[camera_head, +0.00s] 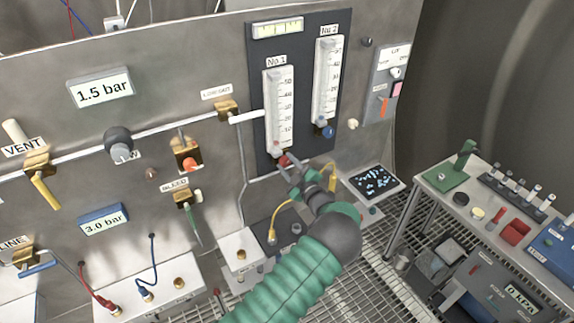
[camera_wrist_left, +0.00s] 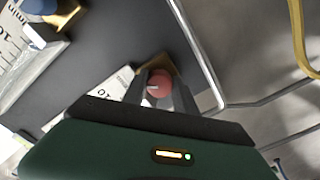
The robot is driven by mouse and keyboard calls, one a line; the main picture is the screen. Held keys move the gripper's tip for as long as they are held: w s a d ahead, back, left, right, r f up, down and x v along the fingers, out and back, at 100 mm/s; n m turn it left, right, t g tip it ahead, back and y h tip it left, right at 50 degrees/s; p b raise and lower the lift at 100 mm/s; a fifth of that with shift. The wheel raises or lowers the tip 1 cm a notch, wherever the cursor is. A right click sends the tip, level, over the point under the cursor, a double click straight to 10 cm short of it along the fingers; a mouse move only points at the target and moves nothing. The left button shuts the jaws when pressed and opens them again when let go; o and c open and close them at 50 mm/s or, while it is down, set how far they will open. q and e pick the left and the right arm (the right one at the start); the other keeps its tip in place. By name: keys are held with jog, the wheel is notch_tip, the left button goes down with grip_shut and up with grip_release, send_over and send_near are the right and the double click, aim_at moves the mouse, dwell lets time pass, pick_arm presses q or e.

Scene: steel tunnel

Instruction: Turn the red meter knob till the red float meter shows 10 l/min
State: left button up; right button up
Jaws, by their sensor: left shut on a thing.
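The red meter knob (camera_head: 284,160) sits at the foot of the float meter marked No 1 (camera_head: 279,108), on a dark panel. It also shows in the left wrist view (camera_wrist_left: 158,84), round and red with a pale mark, between my two fingers. My left gripper (camera_head: 292,168) comes from below and is shut on the knob; it also shows in the left wrist view (camera_wrist_left: 161,88). The meter's scale rises from 10 near the bottom. A small reddish spot shows low in the tube, below the 10 mark; the exact reading is too small to tell. My right gripper is not in view.
Meter No 2 (camera_head: 326,80) with a blue knob (camera_head: 327,132) stands right of No 1. A tool table (camera_head: 490,205) stands at far right.

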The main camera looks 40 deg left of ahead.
pick_arm(q)
jog(key=shift+f, duration=0.1)
grip_shut()
jog(key=shift+f, duration=0.1)
jog(key=shift+m+b, duration=0.45)
jog(key=shift+m, duration=0.05)
jog(key=shift+s+f+m+b, duration=0.1)
jog(key=shift+m+b, duration=0.2)
jog(key=shift+m, duration=0.3)
jog(key=shift+d+m+b, duration=0.1)
jog(key=shift+m+b, duration=0.35)
jog(key=shift+m, duration=1.25)
jog(key=o, duration=0.7)
grip_release()
jog(key=o, duration=0.4)
jog(key=shift+d, duration=0.1)
jog(key=shift+d+r, duration=0.1)
jog(key=shift+r, duration=0.2)
